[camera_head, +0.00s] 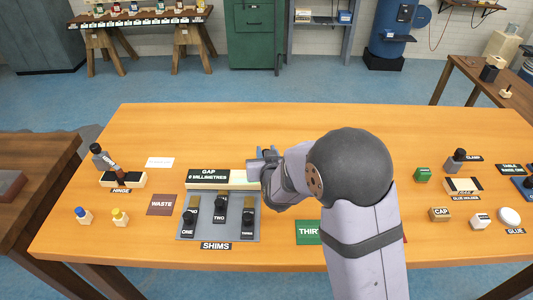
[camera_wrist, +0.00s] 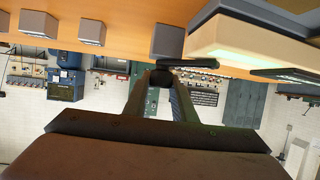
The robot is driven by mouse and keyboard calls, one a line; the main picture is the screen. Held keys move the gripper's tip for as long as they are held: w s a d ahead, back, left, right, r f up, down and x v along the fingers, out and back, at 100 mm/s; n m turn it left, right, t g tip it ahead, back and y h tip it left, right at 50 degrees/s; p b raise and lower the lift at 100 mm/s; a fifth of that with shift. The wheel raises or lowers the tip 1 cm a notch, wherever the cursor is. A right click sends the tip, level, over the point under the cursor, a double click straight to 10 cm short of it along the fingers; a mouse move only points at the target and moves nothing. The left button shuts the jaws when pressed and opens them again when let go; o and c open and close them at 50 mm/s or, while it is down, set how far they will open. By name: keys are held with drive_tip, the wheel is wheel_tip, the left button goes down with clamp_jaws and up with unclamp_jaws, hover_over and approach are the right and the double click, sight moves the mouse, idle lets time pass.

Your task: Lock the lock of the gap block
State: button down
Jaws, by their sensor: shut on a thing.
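The gap block (camera_head: 238,185) is a long cream block behind the shims tray, with a dark sign reading "GAP 0 MILLIMETRES" (camera_head: 208,177). My gripper (camera_head: 266,166) is at its right end, and my arm hides much of that area. In the wrist view the block (camera_wrist: 245,38) is at the upper right. My fingertips (camera_wrist: 161,78) close around a small dark piece beside a dark bar (camera_wrist: 190,63), which looks like the lock's lever. Whether the lock is turned cannot be told.
The shims tray (camera_head: 188,231) holds shims one, two and three in front of the block. A waste mat (camera_head: 162,204) and hinge piece (camera_head: 122,180) are to the left. A green mat (camera_head: 308,232) lies near my arm. Cap and glue items (camera_head: 440,214) are at right.

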drive_tip(key=shift+w+a+r+m+h+p, duration=0.1)
drive_tip(key=shift+a+r+m+h+p, duration=0.05)
drive_tip(key=shift+r+m+h+p, duration=0.25)
drive_tip(key=shift+f+m+h, duration=0.15)
drive_tip(key=shift+m+h, duration=0.25)
drive_tip(key=shift+h, duration=0.1)
drive_tip(key=c, duration=1.5)
unclamp_jaws()
drive_tip(key=shift+o, duration=0.2)
drive_tip(key=shift+f, duration=0.15)
